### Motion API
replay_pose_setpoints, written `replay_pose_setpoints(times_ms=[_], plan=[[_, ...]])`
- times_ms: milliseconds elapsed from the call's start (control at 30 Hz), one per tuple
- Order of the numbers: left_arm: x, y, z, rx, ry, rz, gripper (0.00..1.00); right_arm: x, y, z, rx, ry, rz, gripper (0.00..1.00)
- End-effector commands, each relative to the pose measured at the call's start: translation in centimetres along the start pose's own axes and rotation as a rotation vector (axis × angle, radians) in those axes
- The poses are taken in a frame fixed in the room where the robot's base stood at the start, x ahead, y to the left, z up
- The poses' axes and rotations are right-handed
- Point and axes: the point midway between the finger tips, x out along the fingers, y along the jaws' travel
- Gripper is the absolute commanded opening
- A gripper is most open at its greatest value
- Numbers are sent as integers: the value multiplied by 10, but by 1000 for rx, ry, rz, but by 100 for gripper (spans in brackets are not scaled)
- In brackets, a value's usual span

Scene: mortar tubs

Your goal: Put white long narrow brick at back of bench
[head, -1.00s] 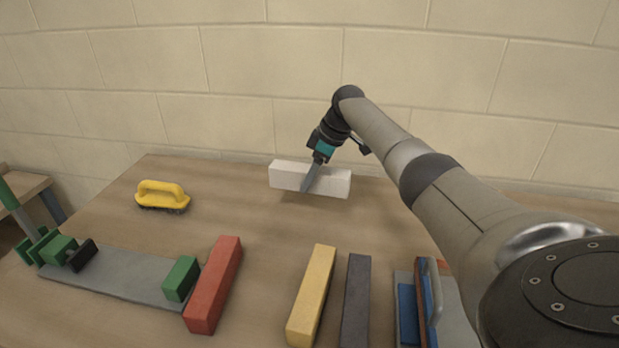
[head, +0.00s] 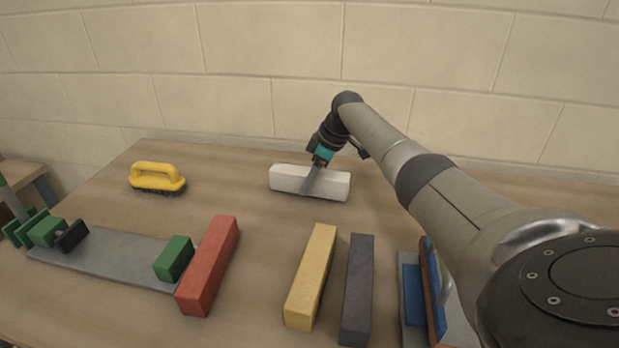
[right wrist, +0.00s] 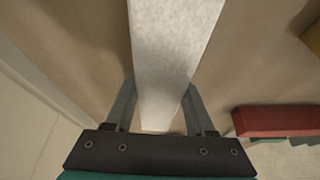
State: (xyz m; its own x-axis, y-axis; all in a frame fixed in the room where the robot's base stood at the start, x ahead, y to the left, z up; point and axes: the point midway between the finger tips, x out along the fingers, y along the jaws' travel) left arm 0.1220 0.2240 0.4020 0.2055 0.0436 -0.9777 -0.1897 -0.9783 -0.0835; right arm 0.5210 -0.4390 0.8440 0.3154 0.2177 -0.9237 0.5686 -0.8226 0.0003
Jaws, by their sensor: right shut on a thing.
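The white long narrow brick (head: 333,187) is near the back of the bench (head: 235,205), lying level and roughly along the wall. My right gripper (head: 309,189) is shut on it near its middle, coming down from above. In the right wrist view the brick (right wrist: 168,50) runs between the two fingers of the gripper (right wrist: 160,105). The brick is at or very close to the bench top; I cannot tell if it touches. My left gripper is not in view.
A yellow-handled brush (head: 157,178) stands left. Red (head: 208,265), yellow (head: 311,277) and dark grey (head: 357,290) bricks lie in front. A grey plate with green blocks (head: 105,258) is at front left, a blue-and-grey tool (head: 412,290) at front right. The block wall (head: 250,70) stands behind.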

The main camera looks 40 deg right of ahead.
Motion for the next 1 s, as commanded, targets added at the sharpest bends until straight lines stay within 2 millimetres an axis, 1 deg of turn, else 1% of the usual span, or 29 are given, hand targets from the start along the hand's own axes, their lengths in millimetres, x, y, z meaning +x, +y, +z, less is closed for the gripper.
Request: replay_pose_setpoints(times_ms=[367, 933, 967, 1000], plan=[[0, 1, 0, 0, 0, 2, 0, -2, 1, -2, -1, 6, 3, 0], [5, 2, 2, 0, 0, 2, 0, 7, 1, 2, -1, 6, 2, 0], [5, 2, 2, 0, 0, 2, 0, 7, 1, 2, -1, 6, 2, 56], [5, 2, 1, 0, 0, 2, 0, 7, 1, 2, -1, 6, 2, 60]])
